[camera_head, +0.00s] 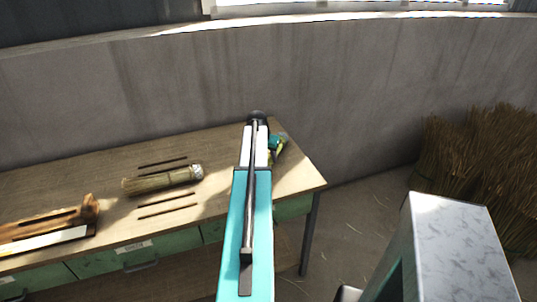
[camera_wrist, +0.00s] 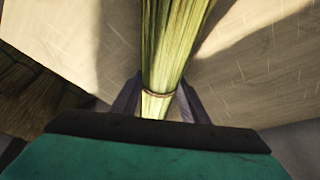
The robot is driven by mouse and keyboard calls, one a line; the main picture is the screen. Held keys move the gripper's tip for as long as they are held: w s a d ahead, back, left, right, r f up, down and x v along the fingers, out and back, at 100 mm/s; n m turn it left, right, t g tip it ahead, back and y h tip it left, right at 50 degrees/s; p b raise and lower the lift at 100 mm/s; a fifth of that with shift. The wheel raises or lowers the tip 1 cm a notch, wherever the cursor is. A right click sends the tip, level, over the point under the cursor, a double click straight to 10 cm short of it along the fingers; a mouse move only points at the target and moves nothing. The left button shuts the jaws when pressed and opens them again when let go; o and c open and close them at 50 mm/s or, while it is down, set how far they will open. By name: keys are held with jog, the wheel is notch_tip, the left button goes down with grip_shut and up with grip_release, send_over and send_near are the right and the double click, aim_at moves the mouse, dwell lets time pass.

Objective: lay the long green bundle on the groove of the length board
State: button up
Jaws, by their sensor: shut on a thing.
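The long green bundle (camera_wrist: 178,40) runs up through the wrist view, with a thin tie around it near its lower end. My gripper (camera_wrist: 158,100) is shut on it near that tie, one dark finger on each side. In the head view my arm hides most of the gripper and bundle; a small yellow-green part of the bundle (camera_head: 279,154) shows beside the arm, over the table's right end. A brown wooden piece with a dark slot and a pale strip, seemingly the length board (camera_head: 40,222), lies at the table's left, cut off by the frame edge.
A straw bundle with a whitish end (camera_head: 160,180) lies mid-table between pairs of thin dark strips. The wooden table (camera_head: 110,155) has green drawers in front. A curved grey wall (camera_head: 150,90) stands behind. Tall brown stalks (camera_head: 480,150) stand on the floor at right.

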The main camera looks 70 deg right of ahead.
jog(key=shift+f, duration=0.2)
jog(key=o, duration=1.1)
jog(key=shift+r, duration=0.15)
jog(key=shift+b+v, duration=1.15)
jog(key=shift+v, duration=4.95)
